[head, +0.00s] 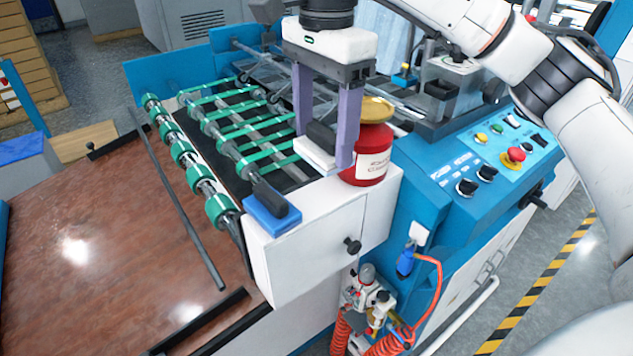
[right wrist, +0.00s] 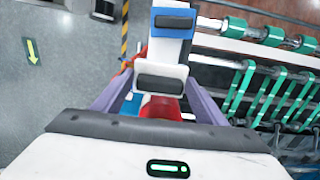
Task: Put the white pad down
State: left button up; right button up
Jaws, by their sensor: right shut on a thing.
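The white pad (head: 312,154), a small white block with a dark grip on top, is between the purple fingers of my right gripper (head: 324,150). The gripper points down and is shut on the pad. The pad also shows between the fingers in the right wrist view (right wrist: 166,52). It is over the white ledge (head: 320,220) at the machine's near end; I cannot tell whether its underside touches the ledge. The fingers hide part of it. My left gripper is not in view.
A blue pad (head: 266,222) with a dark grip lies on the ledge's near left corner. A red can (head: 370,160) with a yellow lid stands close to the right finger. Green-banded rollers (head: 215,150) run along the left. Some ledge between the pads is clear.

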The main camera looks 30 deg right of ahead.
aim_at(324, 154)
notch_tip(324, 154, down, 4)
jog(key=shift+s+r, duration=0.1)
jog(key=shift+s, duration=0.05)
notch_tip(324, 154, down, 4)
jog(key=shift+r+b, duration=0.25)
jog(key=shift+b, duration=0.2)
jog(key=shift+f, duration=0.25)
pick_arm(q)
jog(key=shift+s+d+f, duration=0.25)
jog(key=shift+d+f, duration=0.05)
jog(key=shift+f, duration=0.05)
pick_arm(e)
jog(key=shift+f, duration=0.1)
jog(key=o, duration=1)
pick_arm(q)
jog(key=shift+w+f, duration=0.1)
